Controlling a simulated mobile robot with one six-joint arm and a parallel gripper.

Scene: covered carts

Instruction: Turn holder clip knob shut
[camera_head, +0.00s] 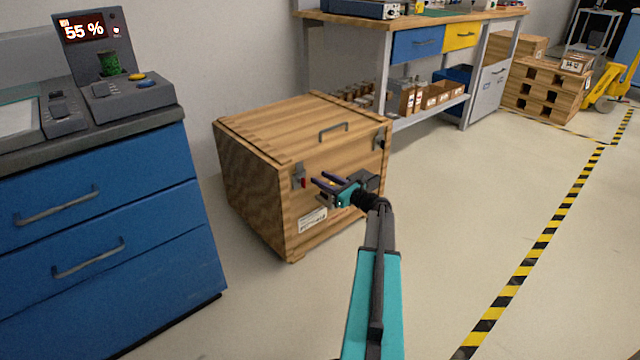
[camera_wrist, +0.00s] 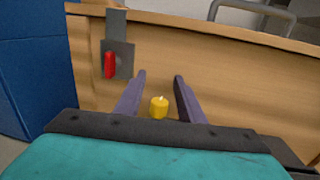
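A wooden crate (camera_head: 255,165) with a closed lid stands on the floor. A yellow knob (camera_wrist: 159,107) on its front shows in the wrist view, between the two purple fingers of my gripper (camera_wrist: 159,76). The fingers are open, with a gap on both sides of the knob. In the head view my gripper (camera_head: 322,181) is at the crate's front face. A grey latch with a red lever (camera_wrist: 110,65) sits on the front, left of the fingers; the lever points up and down. The latch also shows in the head view (camera_head: 299,178). I cannot tell the knob's turn position.
A second latch (camera_head: 380,141) is at the crate's right front edge, and a metal handle (camera_head: 333,131) is near the top. A blue drawer cabinet (camera_head: 100,215) stands left of the crate. A workbench (camera_head: 450,18) stands behind.

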